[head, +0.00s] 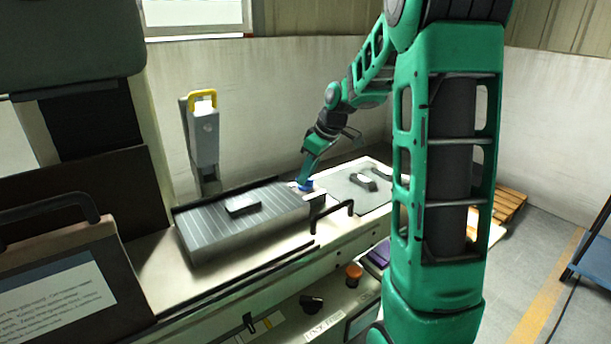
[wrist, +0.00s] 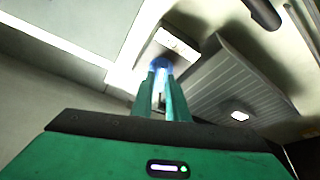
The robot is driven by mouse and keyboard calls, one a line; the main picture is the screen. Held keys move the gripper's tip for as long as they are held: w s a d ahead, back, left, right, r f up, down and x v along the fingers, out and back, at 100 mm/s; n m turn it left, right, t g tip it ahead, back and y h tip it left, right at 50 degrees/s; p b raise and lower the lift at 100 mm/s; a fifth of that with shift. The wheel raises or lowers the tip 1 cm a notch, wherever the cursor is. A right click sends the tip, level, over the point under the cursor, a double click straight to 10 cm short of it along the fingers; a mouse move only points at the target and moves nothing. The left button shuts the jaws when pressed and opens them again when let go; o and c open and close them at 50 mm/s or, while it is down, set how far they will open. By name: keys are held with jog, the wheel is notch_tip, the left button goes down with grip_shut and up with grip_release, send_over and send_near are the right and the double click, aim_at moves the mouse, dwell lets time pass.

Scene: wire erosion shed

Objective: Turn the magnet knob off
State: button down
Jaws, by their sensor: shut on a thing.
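The blue magnet knob (head: 306,187) is at the right end of the grey striped magnet block (head: 275,207). My gripper (head: 303,181) reaches down to it from the upper right. In the wrist view, the green fingers (wrist: 161,78) are shut on the blue knob (wrist: 161,63), with blue showing around and beyond their tips. The striped block (wrist: 230,80) is to the right in the wrist view.
A grey post with a yellow handle (head: 203,130) rises behind. A grey mat (head: 352,192) with small dark parts is to the right.

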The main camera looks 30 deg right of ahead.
jog(key=shift+d+n+g+y, duration=0.1)
jog(key=shift+n+g+y, duration=0.2)
jog(key=shift+n, duration=0.7)
jog(key=shift+d+n+g+y, duration=0.1)
jog(key=shift+n+g+y, duration=0.15)
jog(key=shift+n, duration=0.75)
jog(key=c, duration=1.7)
grip_release()
jog(key=shift+r, duration=0.1)
jog(key=v, duration=1)
jog(key=shift+d+r, duration=0.15)
jog(key=shift+r, duration=0.1)
jog(key=shift+s, duration=0.1)
